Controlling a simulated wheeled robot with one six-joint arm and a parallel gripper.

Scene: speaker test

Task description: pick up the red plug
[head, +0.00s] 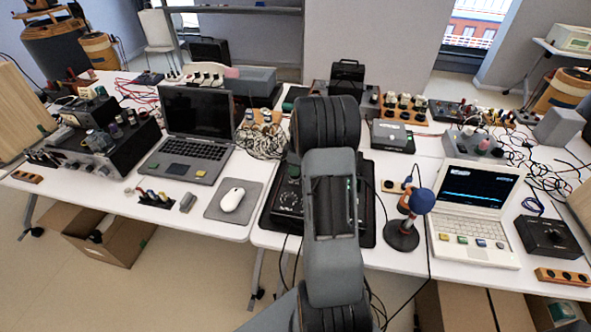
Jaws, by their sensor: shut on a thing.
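My arm reaches up through the middle of the head view and over the black device (284,205) on the table. My gripper does not show; the arm's own links hide the area at its end. I cannot make out a red plug with certainty. A small pinkish-red knob or plug (484,144) stands on a grey box at the right, too small to tell what it is.
A dark laptop (190,135) and a mouse (232,199) on a grey pad are left of my arm. A microphone on a round base (401,238) and a white laptop (475,215) are to the right. Loose cables and electronics crowd the white tables (205,222).

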